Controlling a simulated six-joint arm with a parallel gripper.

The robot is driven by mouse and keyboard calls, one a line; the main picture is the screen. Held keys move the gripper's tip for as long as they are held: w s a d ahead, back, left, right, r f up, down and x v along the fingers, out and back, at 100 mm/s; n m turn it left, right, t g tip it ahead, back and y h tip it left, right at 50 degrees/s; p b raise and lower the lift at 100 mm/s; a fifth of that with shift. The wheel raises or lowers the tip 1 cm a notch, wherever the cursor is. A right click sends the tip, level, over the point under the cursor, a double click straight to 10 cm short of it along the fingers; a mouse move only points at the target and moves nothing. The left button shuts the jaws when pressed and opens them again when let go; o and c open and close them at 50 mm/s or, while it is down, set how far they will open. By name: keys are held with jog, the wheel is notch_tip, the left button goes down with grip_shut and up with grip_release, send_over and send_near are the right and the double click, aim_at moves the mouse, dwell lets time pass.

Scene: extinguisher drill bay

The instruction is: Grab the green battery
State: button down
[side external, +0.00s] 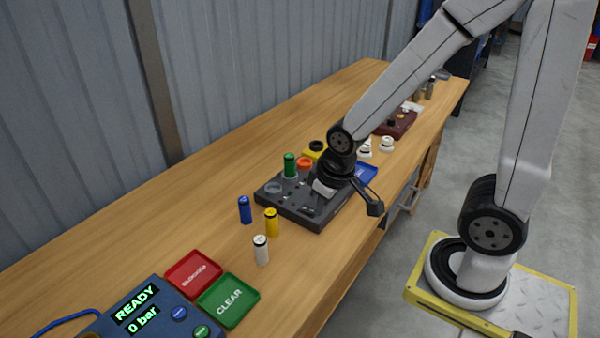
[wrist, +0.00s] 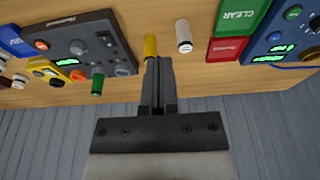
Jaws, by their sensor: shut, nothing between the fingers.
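The green battery (side external: 290,164) stands upright at the back, wall-side edge of the dark grey panel (side external: 284,205) in the side view. It also shows in the wrist view (wrist: 97,84), left of my fingers and apart from them. My gripper (wrist: 158,62) is shut and empty, its fingers together. In the wrist view the fingers partly cover the lower end of a yellow battery (wrist: 150,46). In the side view my wrist hangs over the right part of the panel, and the fingers are hard to make out there.
A blue battery (side external: 245,209), the yellow battery (side external: 271,221) and a white battery (side external: 261,249) stand on the bench. Red (side external: 193,273) and green (side external: 229,300) trays lie near the READY console (side external: 150,312). Yellow and blue blocks flank the panel's far side. The wall bounds the bench.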

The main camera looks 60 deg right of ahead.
jog(key=shift+c, duration=0.7)
grip_release()
